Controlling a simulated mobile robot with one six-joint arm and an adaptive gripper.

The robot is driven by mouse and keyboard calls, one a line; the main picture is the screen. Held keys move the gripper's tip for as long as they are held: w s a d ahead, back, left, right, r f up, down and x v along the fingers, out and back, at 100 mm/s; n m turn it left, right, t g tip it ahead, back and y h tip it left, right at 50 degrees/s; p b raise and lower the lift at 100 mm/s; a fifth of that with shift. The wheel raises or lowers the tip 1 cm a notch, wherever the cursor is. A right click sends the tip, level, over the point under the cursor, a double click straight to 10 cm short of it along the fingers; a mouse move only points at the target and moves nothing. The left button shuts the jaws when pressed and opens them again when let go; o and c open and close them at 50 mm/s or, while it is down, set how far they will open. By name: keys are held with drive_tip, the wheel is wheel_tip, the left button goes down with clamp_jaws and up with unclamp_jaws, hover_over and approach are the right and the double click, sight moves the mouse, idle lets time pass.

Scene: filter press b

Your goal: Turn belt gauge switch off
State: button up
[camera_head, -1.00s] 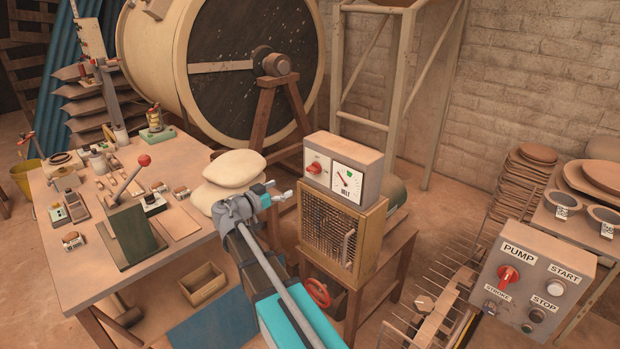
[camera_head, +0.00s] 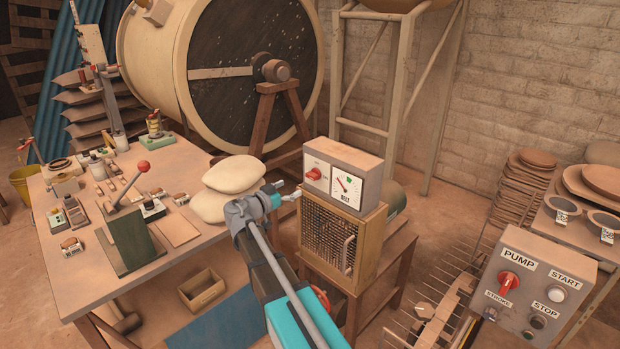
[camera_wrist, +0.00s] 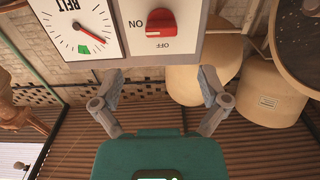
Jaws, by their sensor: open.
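The belt gauge box (camera_head: 352,157) stands on a wooden cabinet with a mesh front, its white dial (camera_head: 346,187) beside a red switch (camera_head: 313,174). In the wrist view, which is upside down, the red switch (camera_wrist: 160,20) lies level, in line with the ON label at its left; the OFF label is below it. The dial (camera_wrist: 78,27) has a red needle and a green patch. My gripper (camera_head: 290,192) is open and empty, left of and slightly below the switch, apart from it. Its two fingers (camera_wrist: 158,88) frame a gap below the switch in the wrist view.
Pale sacks (camera_head: 232,174) lie close behind my gripper, at the right edge of the work table (camera_head: 85,285). A lever with a red knob (camera_head: 143,166) stands on that table. A pump panel (camera_head: 540,280) is at the lower right. The mesh-front cabinet (camera_head: 340,237) is below the gauge.

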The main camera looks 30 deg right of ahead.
sight(310, 177)
drive_tip(key=x, duration=0.9)
drive_tip(key=shift+w+d, duration=0.1)
drive_tip(key=shift+d, duration=0.25)
drive_tip(key=shift+c, duration=0.2)
